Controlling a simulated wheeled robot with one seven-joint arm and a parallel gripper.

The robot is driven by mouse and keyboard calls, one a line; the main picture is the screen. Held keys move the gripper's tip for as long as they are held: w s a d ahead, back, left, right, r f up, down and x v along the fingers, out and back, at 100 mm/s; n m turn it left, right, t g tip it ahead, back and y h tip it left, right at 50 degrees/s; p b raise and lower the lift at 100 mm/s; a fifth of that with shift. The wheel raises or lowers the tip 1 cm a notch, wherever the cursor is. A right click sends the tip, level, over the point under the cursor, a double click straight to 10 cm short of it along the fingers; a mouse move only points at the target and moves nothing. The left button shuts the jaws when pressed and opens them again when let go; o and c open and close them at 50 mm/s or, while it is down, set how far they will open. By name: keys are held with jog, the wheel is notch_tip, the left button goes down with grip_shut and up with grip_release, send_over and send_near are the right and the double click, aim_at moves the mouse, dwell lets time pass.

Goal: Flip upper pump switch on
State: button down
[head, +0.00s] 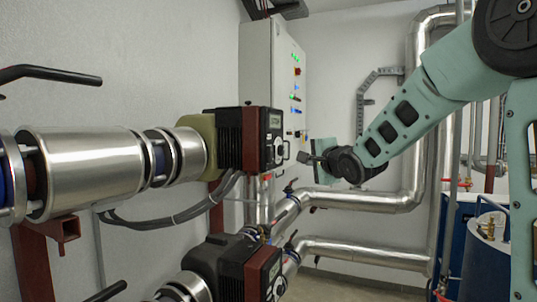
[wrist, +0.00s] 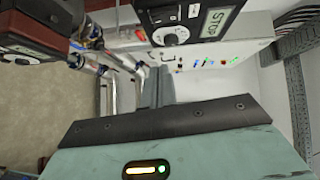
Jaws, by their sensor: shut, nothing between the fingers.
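The upper pump (head: 245,138) is a black and dark red box on the silver pipe. Its front panel, seen at a slant in the head view, also shows at the top of the wrist view with a round black-and-white dial (wrist: 172,36) and a display (wrist: 212,22) that seems to read STOP. I cannot tell which part of the panel is the switch. My gripper (head: 304,157) is shut and empty, to the right of the panel and apart from it. Its grey fingers (wrist: 157,86) show below the dial in the wrist view.
The lower pump (head: 240,275) is below, with pipes running right. A white cabinet (head: 262,65) with lit buttons stands behind. Black valve handles (head: 50,74) stick out at left. Blue tanks (head: 487,260) stand at right. Open space lies in front of the panels.

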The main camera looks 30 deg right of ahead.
dwell(0.3)
jog(key=p, duration=0.5)
send_near(274, 160)
jog(key=w+d, duration=0.3)
jog(key=w+a+p, duration=0.1)
jog(key=w+a, duration=0.1)
jog(key=w, duration=0.1)
jog(key=shift+f+p, duration=0.3)
jog(key=shift+p, duration=0.1)
jog(key=shift+w+f+b, duration=0.15)
jog(key=shift+f+b, duration=0.15)
jog(key=shift+b, duration=0.55)
jog(key=shift+w+r, duration=0.1)
jog(key=shift+r, duration=0.15)
jog(key=shift+a, duration=0.1)
jog(key=shift+f, duration=0.1)
